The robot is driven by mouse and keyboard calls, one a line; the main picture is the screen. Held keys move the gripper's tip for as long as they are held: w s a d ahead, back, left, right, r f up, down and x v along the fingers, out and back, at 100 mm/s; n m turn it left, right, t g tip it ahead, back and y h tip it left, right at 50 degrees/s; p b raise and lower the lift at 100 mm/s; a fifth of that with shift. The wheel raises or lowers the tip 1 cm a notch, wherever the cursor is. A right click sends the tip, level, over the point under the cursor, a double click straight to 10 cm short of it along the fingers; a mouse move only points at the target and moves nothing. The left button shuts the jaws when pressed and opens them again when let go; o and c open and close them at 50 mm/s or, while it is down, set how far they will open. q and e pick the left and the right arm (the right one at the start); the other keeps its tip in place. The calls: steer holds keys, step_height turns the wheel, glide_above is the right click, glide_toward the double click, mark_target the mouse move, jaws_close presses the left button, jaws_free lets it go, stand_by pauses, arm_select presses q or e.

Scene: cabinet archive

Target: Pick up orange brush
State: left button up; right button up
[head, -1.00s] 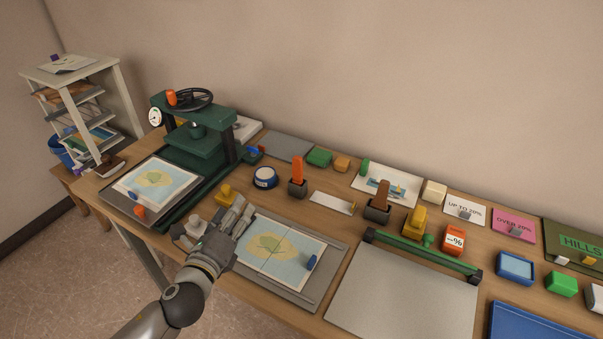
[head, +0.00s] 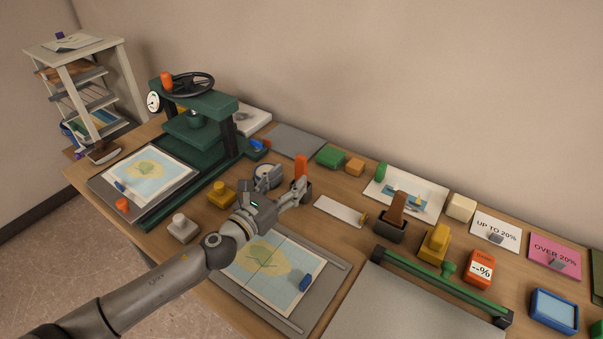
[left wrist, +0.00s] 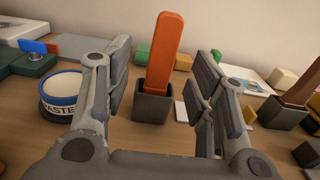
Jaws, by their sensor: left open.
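The orange brush (head: 301,166) stands upright in a small dark grey holder (head: 308,190) on the table. In the left wrist view the orange brush (left wrist: 164,55) rises from its dark holder (left wrist: 152,104), a little beyond and between my spread fingers. My left gripper (head: 287,187) is open and empty, close in front of the brush on its left side. The fingers partly cover the holder in the head view. The brush's lower end is hidden inside the holder. My right gripper is not in view.
A paste tub (left wrist: 62,92) stands just left of my left gripper. A white card (head: 340,211) lies to the right of the holder, and a dark holder with a brown-handled item (head: 397,207) stands farther right. The green press (head: 195,130) stands at the left.

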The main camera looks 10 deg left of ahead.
mark_target(299, 174)
arm_select(q)
steer(key=shift+w+d+f, duration=0.1)
steer(key=shift+w, duration=0.15)
steer(key=shift+w+d, duration=0.15)
steer(key=shift+w, duration=0.1)
steer(key=x, duration=0.4)
steer(key=shift+d+f+p, duration=0.15)
steer(key=shift+f+p, duration=0.1)
steer(key=shift+p, duration=0.1)
steer(key=shift+w, duration=0.15)
steer(key=c, duration=1.1)
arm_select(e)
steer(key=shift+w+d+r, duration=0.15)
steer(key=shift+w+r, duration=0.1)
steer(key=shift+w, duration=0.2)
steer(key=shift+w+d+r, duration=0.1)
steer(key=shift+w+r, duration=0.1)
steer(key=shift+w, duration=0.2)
arm_select(q)
steer(key=shift+r, duration=0.1)
